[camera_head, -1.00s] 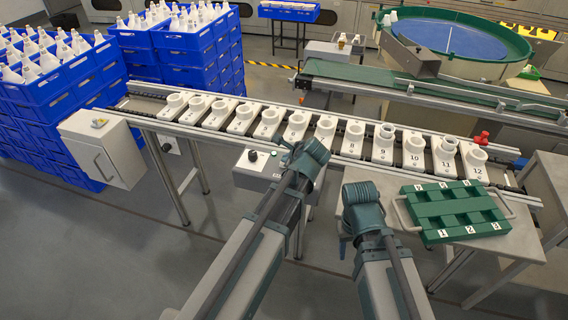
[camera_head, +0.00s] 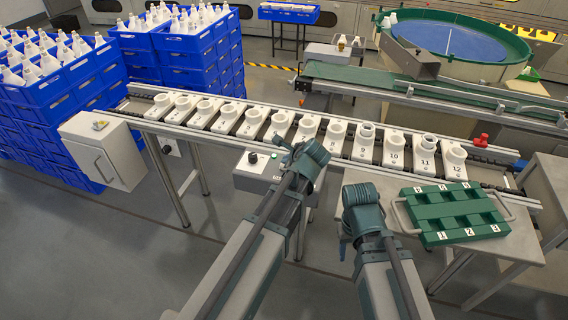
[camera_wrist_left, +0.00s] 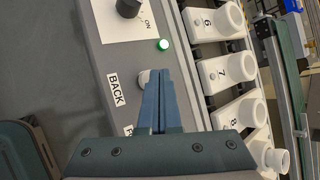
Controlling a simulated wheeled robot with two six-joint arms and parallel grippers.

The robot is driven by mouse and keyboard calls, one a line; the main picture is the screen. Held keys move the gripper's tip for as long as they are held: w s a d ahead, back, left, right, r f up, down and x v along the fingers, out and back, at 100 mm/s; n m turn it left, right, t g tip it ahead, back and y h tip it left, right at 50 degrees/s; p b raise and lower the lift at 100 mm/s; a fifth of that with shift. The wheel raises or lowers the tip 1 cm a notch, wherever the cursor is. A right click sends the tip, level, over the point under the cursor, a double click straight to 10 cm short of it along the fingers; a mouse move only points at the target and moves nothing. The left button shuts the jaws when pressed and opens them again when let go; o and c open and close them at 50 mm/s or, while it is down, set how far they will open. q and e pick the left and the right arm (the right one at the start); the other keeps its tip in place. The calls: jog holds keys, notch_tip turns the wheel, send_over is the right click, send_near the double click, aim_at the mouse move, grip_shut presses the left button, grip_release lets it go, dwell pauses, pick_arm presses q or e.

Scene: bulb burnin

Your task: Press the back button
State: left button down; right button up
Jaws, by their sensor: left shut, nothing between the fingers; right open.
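The control box (camera_head: 258,170) stands at the front of the conveyor, partly hidden by my left arm. In the left wrist view, the BACK label (camera_wrist_left: 115,90) sits beside a pale round button (camera_wrist_left: 143,77). My left gripper (camera_wrist_left: 156,74) is shut and empty, its fingertips over the button's edge and covering part of it. I cannot tell whether they touch it. In the head view the left gripper (camera_head: 303,155) is by the box, its fingertips hard to make out. My right gripper (camera_head: 362,198) is open near the green tray, its fingertips not clearly visible.
A green lamp (camera_wrist_left: 163,45) is lit beside a black knob (camera_wrist_left: 129,8) marked ON. Numbered white holders (camera_head: 395,150) line the conveyor. A green tray (camera_head: 455,213) lies on the right-hand table. Blue crates (camera_head: 200,55) of bottles stand at left.

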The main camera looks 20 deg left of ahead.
pick_arm(q)
jog(key=shift+r, duration=0.5)
jog(key=shift+p, duration=0.3)
notch_tip(320, 180, up, 5)
jog(key=p, duration=0.5)
dwell(0.4)
jog(key=s+d+n+g+h+p, duration=0.1)
jog(key=s+d+n+g, duration=0.1)
jog(key=s+d+n, duration=0.2)
jog(key=s+d+n+g+h+p, duration=0.2)
jog(key=s+d+n, duration=0.2)
jog(key=s, duration=0.7)
jog(key=s+d+f+n+g+h+p, duration=0.1)
jog(key=s+d+n+g+p, duration=0.1)
jog(key=s+n, duration=0.5)
jog(key=shift+s+d+g+h, duration=0.4)
jog(key=shift+s+d+g, duration=0.3)
jog(key=shift+d, duration=0.45)
